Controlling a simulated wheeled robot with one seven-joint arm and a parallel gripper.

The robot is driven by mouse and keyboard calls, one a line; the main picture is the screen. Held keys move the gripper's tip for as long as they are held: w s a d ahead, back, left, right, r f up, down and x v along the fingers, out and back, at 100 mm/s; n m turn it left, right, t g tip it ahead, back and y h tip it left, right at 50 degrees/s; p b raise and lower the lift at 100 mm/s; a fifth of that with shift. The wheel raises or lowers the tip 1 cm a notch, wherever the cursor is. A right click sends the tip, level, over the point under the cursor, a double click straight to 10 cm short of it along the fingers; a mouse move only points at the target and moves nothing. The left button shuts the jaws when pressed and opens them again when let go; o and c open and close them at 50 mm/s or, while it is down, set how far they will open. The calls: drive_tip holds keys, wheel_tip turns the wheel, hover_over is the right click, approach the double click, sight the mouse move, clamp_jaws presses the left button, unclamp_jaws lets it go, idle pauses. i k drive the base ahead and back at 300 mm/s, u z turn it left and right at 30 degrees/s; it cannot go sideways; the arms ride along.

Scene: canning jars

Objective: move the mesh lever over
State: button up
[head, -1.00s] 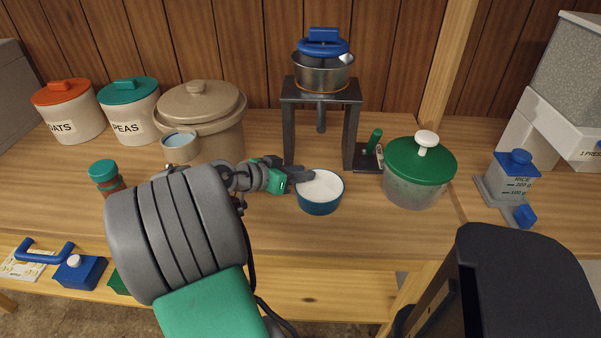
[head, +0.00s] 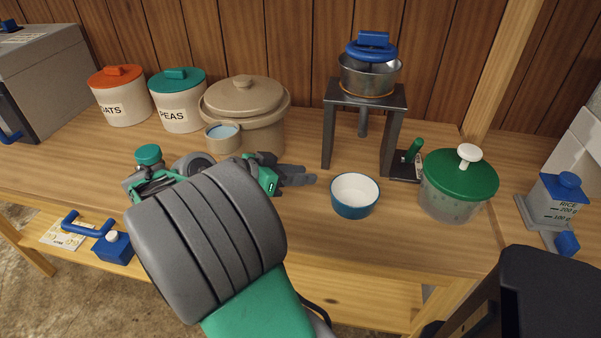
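A short lever with a green handle (head: 413,150) stands on a dark base plate at the right foot of the dark metal stand (head: 329,137). It leans slightly to the right. I cannot tell for sure that it is the mesh lever. The stand carries a metal pan (head: 368,80) with a blue-handled top (head: 371,48), and a spout hangs below. My gripper (head: 312,179) is at the left of the blue bowl (head: 355,207), pointing right, with a small gap to the bowl. It is well left of the green lever. Its finger opening is not clear from this angle.
A green-lidded tub (head: 458,186) stands close right of the lever. A beige lidded pot (head: 262,132) with a small cup is behind my gripper. Oats (head: 123,104) and peas (head: 180,113) canisters stand at the back left.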

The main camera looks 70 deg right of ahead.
sight(409, 158)
drive_tip(key=z, duration=3.15)
